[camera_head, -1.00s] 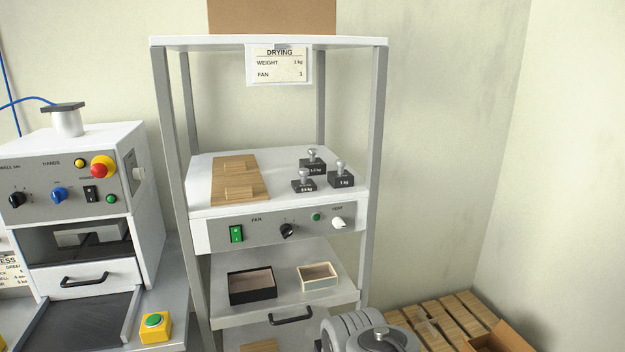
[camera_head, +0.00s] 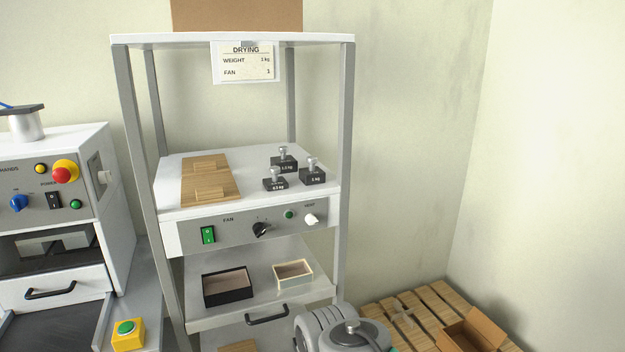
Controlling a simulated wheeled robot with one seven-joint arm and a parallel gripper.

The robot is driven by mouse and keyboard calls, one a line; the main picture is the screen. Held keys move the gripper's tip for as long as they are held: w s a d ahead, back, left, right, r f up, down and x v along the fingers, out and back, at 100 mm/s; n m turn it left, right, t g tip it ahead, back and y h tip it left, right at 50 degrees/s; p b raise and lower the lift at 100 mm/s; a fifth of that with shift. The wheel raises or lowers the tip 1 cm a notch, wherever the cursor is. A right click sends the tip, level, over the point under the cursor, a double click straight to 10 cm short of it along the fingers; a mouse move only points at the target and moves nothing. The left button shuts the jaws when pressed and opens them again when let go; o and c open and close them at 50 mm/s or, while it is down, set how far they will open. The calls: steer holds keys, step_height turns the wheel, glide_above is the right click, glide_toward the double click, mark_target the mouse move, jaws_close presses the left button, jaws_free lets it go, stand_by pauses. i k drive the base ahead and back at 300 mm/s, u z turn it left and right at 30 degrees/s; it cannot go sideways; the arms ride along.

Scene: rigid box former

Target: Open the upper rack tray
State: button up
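The drying rack (camera_head: 345,130) stands in the middle of the view. Its upper tray (camera_head: 210,318) is a grey sheet below the fan panel, with a black bar handle (camera_head: 267,315) on its front edge. A black open box (camera_head: 227,290) and a smaller cream open box (camera_head: 293,274) sit on this tray. How far the tray sticks out is hard to tell. A lower tray (camera_head: 215,343) shows in part beneath it, with a wooden piece on it. My gripper is not in view; a grey part of my arm shows at the bottom, right of the handle.
Above the tray, the fan panel (camera_head: 185,240) has a green switch and knobs. Wooden boards (camera_head: 208,180) and three black weights (camera_head: 284,160) lie on the shelf. A machine (camera_head: 85,150) stands left. A pallet (camera_head: 400,310) with an open cardboard box (camera_head: 478,330) is at right.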

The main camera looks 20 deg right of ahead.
mark_target(259, 257)
steer(key=u, duration=0.35)
steer(key=k, duration=0.5)
steer(key=u, duration=1.1)
steer(key=i, duration=1.1)
steer(key=z, duration=0.9)
